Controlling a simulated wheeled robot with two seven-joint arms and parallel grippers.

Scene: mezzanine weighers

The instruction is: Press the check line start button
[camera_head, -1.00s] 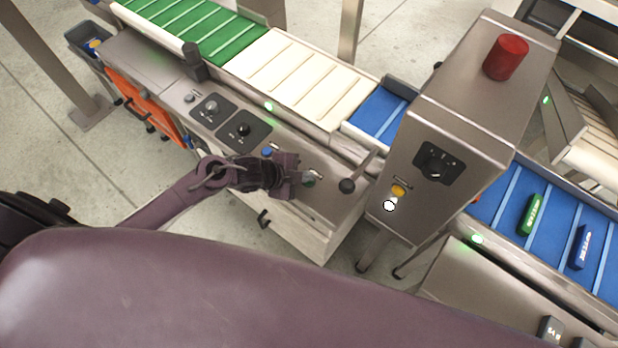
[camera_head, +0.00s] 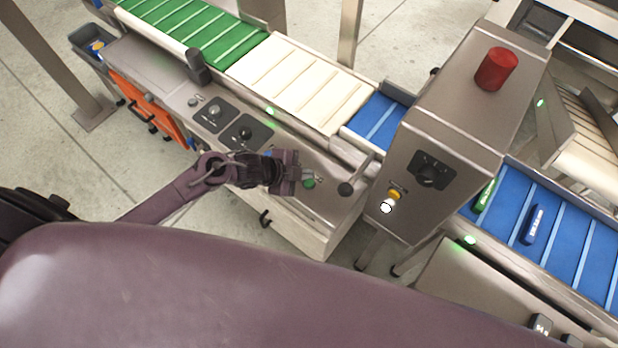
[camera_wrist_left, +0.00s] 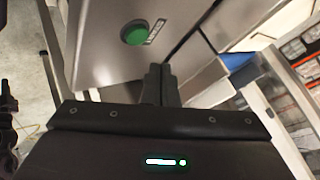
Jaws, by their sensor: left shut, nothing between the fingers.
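A round green button (camera_head: 308,183) sits on the metal panel of the near machine, with a small label beside it that I cannot read. It shows large in the left wrist view (camera_wrist_left: 134,36). My left gripper (camera_head: 294,177) is just left of the green button in the head view. In the left wrist view its fingers (camera_wrist_left: 160,76) are together and empty, just below and right of the button. I cannot tell how high the fingertips are above the panel. My right gripper is not in view.
Two dark dials (camera_head: 243,133) lie to the left. A tall metal box (camera_head: 440,140) carries a red cap (camera_head: 496,68), a yellow button (camera_head: 394,195) and a white lamp (camera_head: 386,208). Belts run behind.

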